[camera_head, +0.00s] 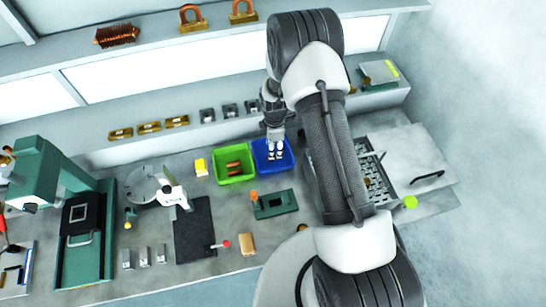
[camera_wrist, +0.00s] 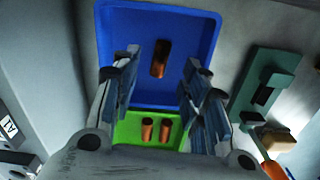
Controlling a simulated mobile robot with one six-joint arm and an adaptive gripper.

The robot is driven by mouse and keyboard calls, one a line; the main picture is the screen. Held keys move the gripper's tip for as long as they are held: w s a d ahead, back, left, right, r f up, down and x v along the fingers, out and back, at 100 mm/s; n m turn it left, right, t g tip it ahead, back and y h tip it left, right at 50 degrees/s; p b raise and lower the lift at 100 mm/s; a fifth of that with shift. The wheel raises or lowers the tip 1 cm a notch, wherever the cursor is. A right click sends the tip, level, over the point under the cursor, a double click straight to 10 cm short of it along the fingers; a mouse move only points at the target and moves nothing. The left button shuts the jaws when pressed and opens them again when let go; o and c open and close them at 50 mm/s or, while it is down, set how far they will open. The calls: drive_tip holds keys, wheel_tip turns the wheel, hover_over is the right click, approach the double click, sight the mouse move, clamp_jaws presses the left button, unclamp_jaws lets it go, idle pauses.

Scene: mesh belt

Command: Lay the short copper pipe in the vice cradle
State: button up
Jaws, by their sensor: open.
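A copper pipe (camera_wrist: 160,58) lies in the blue bin (camera_wrist: 125,20), seen between my fingers in the wrist view. Two more copper pipes (camera_wrist: 156,129) lie in the green bin (camera_wrist: 130,125) beside it; they also show in the head view (camera_head: 234,168). I cannot tell for certain which pipe is the short one. My gripper (camera_head: 275,152) is open and empty, pointing down over the blue bin, its fingers either side of that bin's pipe. The green vice (camera_head: 275,204) with an orange handle stands in front of the bins; it also shows at the right in the wrist view (camera_wrist: 262,90).
A wooden block (camera_head: 247,244) and a dark mat (camera_head: 194,232) lie nearer the front. A green machine (camera_head: 84,237) stands at left. A perforated tray (camera_head: 372,175) is right of my arm. Shelves run behind.

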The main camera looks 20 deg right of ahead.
drive_tip(key=shift+a+f, duration=0.15)
drive_tip(key=shift+f, duration=1.25)
drive_tip(key=shift+a+f, duration=0.1)
drive_tip(key=shift+f, duration=1.25)
drive_tip(key=shift+c, duration=0.2)
clamp_jaws()
